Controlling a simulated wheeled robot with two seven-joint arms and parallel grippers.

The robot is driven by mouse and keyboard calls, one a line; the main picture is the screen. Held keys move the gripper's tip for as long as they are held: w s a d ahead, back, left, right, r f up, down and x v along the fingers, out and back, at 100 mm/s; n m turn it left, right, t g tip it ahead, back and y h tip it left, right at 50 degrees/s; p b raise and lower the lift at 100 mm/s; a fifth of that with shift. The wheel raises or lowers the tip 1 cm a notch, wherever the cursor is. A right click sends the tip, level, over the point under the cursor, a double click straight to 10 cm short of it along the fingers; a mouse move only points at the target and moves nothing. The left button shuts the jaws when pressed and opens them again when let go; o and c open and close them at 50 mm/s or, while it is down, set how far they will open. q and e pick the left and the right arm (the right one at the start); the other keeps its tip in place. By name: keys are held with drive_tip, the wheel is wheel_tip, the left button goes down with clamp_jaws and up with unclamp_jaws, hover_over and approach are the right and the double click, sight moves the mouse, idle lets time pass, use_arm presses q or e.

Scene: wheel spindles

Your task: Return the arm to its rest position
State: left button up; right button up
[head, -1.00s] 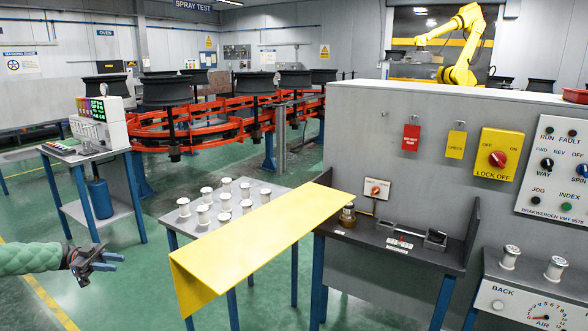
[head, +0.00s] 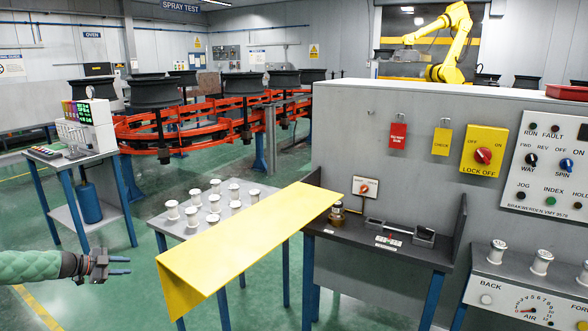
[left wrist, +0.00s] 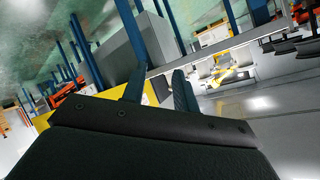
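My left arm comes in at the lower left in a green padded sleeve. Its gripper (head: 125,265) points right, held over the green floor in front of the small side table. The two blue-grey fingers stand apart with nothing between them. In the left wrist view the fingers (left wrist: 158,88) also show a gap, and the room appears strongly tilted. My right arm and gripper are not in the head view.
The yellow sloping panel (head: 245,248) crosses the grey table with several white spools (head: 214,203), right of my gripper. The side table (head: 70,156) carries a display unit (head: 92,124). Open floor surrounds the gripper. A grey control cabinet (head: 400,120) stands right.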

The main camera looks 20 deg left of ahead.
use_arm(q)
drive_tip(key=s+d+f+n+g+y, duration=0.2)
drive_tip(key=d+f+y, duration=0.6)
drive_tip(key=f, duration=0.4)
drive_tip(key=s+d+f+n+g+y, duration=0.1)
drive_tip(key=s+d+f+g+y, duration=0.1)
drive_tip(key=s+d+f, duration=0.5)
drive_tip(key=s+d+f+n+g+y, duration=0.15)
drive_tip(key=s+d, duration=0.25)
drive_tip(key=d, duration=0.7)
drive_tip(key=s+d+r+n+g+h, duration=0.1)
drive_tip(key=s+d, duration=0.5)
drive_tip(key=d, duration=1)
drive_tip(key=s+d+r+n+g+h+p, duration=0.1)
drive_tip(key=s+d+r+h, duration=0.3)
drive_tip(key=d, duration=1.2)
drive_tip(key=s+d+r+n+g+h+p, duration=0.1)
drive_tip(key=s+d, duration=0.7)
drive_tip(key=d, duration=0.8)
drive_tip(key=shift+s+d+r+n+g+h, duration=0.35)
drive_tip(key=shift+r+n+h, duration=0.4)
drive_tip(key=shift+n+h, duration=0.4)
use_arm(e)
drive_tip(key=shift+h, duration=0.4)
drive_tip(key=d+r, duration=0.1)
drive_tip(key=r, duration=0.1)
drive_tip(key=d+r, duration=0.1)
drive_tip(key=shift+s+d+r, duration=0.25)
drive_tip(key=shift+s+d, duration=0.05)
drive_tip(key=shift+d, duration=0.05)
